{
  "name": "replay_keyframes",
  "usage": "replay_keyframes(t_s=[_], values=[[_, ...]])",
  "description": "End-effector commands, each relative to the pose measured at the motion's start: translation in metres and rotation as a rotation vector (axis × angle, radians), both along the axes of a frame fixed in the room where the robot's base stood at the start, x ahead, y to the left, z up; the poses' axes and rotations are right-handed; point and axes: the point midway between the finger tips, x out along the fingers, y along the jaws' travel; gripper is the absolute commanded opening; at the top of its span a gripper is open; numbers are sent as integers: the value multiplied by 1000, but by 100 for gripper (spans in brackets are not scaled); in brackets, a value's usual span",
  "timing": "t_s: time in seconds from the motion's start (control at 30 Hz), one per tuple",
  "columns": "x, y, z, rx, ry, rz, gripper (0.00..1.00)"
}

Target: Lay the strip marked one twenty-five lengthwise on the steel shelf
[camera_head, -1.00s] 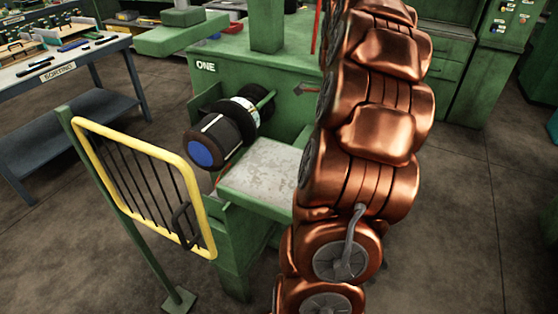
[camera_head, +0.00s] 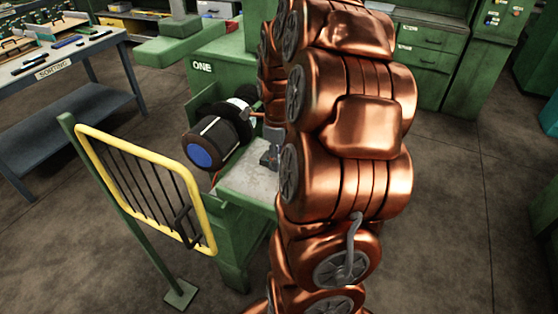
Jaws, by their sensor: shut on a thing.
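The steel shelf (camera_head: 236,181) is a worn pale grey plate at the front of the green machine marked ONE. My copper-coloured arm stands in front of its right part. My gripper (camera_head: 268,158) is a small dark shape over the right rear part of the shelf, pointing down, partly hidden by my arm. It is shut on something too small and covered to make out. I cannot read a one twenty-five mark on any strip. Several dark and coloured strips (camera_head: 68,42) lie on the sorting table.
A dark roll with a blue end (camera_head: 200,155) juts out just behind and left of the shelf. A yellow barred gate (camera_head: 140,165) on a green post stands at the front left. The sorting table (camera_head: 60,65) is at the far left. Open floor lies right of my arm.

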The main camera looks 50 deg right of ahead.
Motion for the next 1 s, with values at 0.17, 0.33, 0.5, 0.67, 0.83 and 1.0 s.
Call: replay_keyframes(t_s=[0.17, 0.33, 0.5, 0.67, 0.83, 1.0], values=[[-1, 1, -17, 5, 2, 1, 6], [0, 0, -26, 1, -2, 0, 6], [0, 0, -26, 0, -2, 0, 6], [0, 0, -30, -1, -1, 1, 6], [0, 0, -28, 0, -1, 1, 62], [0, 0, -28, 0, -1, 1, 71]])
